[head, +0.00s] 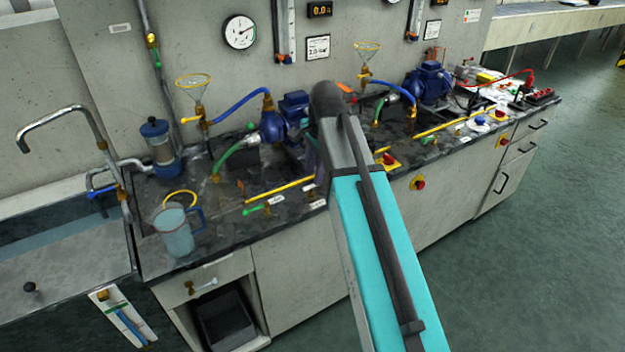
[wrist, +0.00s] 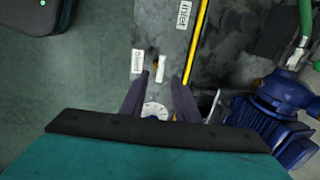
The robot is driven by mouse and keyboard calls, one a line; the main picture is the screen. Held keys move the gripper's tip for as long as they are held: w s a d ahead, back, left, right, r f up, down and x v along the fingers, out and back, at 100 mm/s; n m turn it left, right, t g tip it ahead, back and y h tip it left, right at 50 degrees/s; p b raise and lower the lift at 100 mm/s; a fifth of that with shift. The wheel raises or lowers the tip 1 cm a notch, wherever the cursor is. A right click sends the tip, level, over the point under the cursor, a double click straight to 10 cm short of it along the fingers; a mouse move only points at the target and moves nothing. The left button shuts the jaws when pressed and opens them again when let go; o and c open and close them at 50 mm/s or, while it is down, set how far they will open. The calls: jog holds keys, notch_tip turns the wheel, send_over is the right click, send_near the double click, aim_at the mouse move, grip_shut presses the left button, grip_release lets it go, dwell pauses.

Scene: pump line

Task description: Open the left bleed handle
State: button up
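A label reading "Bleed" (wrist: 137,62) lies on the bench near its front edge in the wrist view. Beside it is a small brass fitting with a pale handle (wrist: 160,72). My gripper (wrist: 160,80) is open, its two dark fingers pointing toward this fitting, which lies just beyond and between the tips in the picture. I see nothing held, and cannot tell the height of the fingers above the bench.
An "Inlet" label (wrist: 184,14) and yellow strip (wrist: 198,35) lie nearby. A green handle (head: 253,210) and jug (head: 174,232) are further left. The floor in front is open.

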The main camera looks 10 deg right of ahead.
aim_at(312, 185)
jog(key=shift+w+a+f, duration=0.1)
jog(key=shift+w+f, duration=0.1)
jog(key=shift+f, duration=0.8)
jog(key=shift+w+f, duration=0.15)
jog(key=shift+f, duration=0.8)
